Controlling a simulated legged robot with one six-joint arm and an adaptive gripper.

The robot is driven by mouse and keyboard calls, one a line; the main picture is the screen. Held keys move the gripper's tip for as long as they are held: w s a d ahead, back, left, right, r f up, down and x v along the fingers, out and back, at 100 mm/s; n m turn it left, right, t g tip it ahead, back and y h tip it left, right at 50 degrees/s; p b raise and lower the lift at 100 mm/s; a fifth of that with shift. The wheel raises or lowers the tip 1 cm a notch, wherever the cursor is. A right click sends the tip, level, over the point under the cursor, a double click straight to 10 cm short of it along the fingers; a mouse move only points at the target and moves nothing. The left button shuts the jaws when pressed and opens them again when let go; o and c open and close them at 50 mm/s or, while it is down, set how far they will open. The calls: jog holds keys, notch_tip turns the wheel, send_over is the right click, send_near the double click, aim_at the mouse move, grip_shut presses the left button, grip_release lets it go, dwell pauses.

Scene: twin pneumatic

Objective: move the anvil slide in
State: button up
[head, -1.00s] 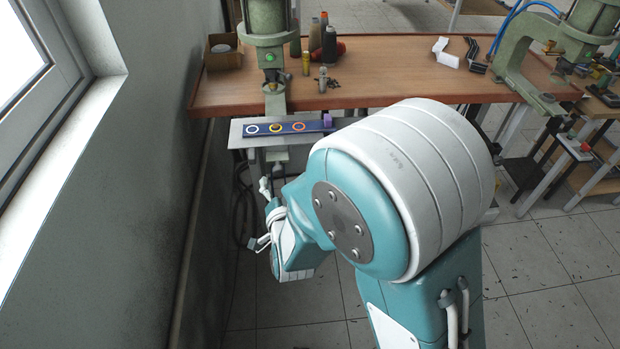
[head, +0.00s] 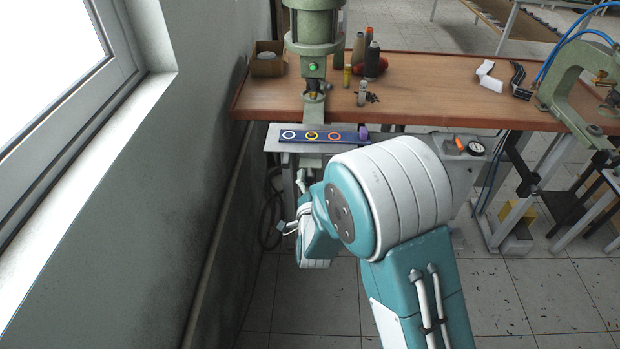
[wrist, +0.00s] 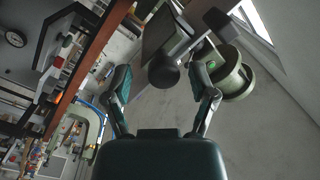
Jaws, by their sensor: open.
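The anvil slide (head: 348,137) is a dark blue bar with white, yellow and orange rings and a purple block at its right end. It lies on a grey plate (head: 275,142) in front of the left green press (head: 314,33), in the head view. The ringed part sits left and right of the press's line, in front of its ram. My gripper (wrist: 160,75) is open in the wrist view, its two fingers apart with nothing held between them. I cannot make out the slide in the wrist view.
The wooden bench (head: 430,90) holds a cardboard box (head: 267,62), bottles and small parts. A second green press (head: 575,85) stands at right. A gauge (head: 476,148) and orange button sit below the bench edge. A wall is close at left; floor is open at lower right.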

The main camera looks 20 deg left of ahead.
jog(key=shift+w+a, duration=0.35)
jog(key=shift+w, duration=0.1)
